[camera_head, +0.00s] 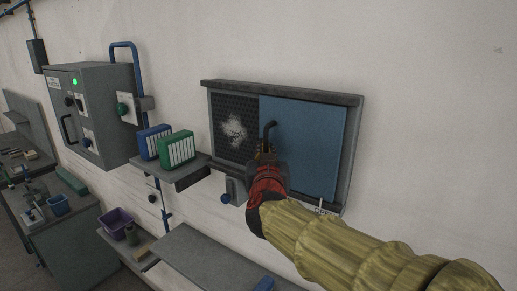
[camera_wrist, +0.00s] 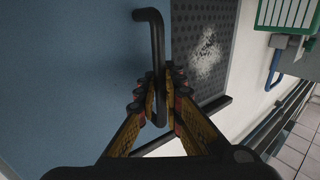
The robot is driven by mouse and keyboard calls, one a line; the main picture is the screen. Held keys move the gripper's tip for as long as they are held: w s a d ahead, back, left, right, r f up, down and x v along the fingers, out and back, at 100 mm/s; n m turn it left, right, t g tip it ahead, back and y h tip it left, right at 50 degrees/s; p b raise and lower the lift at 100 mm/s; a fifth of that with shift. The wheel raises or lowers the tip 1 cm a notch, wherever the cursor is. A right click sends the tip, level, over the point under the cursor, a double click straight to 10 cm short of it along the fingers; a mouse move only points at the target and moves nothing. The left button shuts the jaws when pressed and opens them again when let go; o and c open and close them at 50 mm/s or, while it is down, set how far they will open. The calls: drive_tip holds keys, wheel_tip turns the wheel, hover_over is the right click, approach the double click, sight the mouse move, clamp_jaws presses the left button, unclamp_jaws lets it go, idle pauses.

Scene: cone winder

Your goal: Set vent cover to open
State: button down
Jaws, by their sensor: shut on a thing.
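The vent cover (camera_head: 312,142) is a flat blue panel in a dark wall frame, and it covers the right part of the opening. To its left a dark perforated grille (camera_head: 233,128) with a pale dusty patch shows uncovered. A black bar handle (camera_head: 268,128) stands at the cover's left edge. My gripper (camera_head: 266,158) is at this handle. In the wrist view my gripper (camera_wrist: 160,92) has its fingers closed around the lower part of the handle (camera_wrist: 149,38), with the cover (camera_wrist: 70,70) on the left and the grille (camera_wrist: 202,45) on the right.
The frame has a top rail (camera_head: 285,93). A label, partly hidden by my arm, sits at its lower right. Left of the vent, a shelf (camera_head: 185,172) holds a blue and a green box. A grey control cabinet (camera_head: 95,105) and benches stand further left. The wall right is bare.

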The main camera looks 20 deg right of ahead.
drive_tip(key=shift+r, duration=0.1)
drive_tip(key=c, duration=2.1)
unclamp_jaws()
drive_tip(key=shift+o, duration=0.7)
drive_tip(key=shift+s+a, duration=0.1)
drive_tip(key=v, duration=1.1)
drive_tip(key=shift+s, duration=0.4)
drive_tip(key=shift+a, duration=0.1)
